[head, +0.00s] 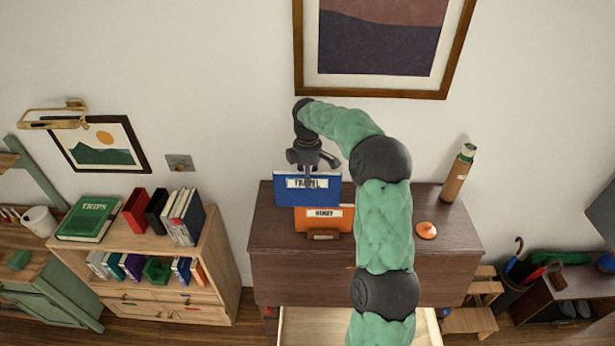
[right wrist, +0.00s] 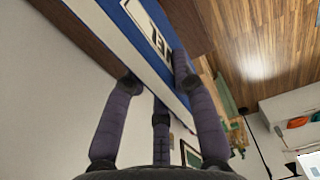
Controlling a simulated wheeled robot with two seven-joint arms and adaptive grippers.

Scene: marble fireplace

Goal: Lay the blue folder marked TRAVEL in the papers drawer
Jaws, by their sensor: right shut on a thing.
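The blue folder (head: 307,197) marked TRAVEL hangs upright above the dark brown cabinet top in the head view, just in front of an orange folder. My right gripper (head: 311,170) is shut on its top edge. In the right wrist view the blue folder (right wrist: 118,24) lies between the fingers of the right gripper (right wrist: 158,78), its white label partly hidden by a finger. A pale drawer (head: 302,328) stands open at the front of the cabinet, at the bottom of the head view; my arm covers part of it. My left gripper is not in view.
The orange folder (head: 340,219) stands in a small wooden holder (head: 323,235) on the cabinet top (head: 275,238). An orange object (head: 426,230) and a brown bottle (head: 459,174) stand to the right. A bookshelf (head: 213,250) is at the left.

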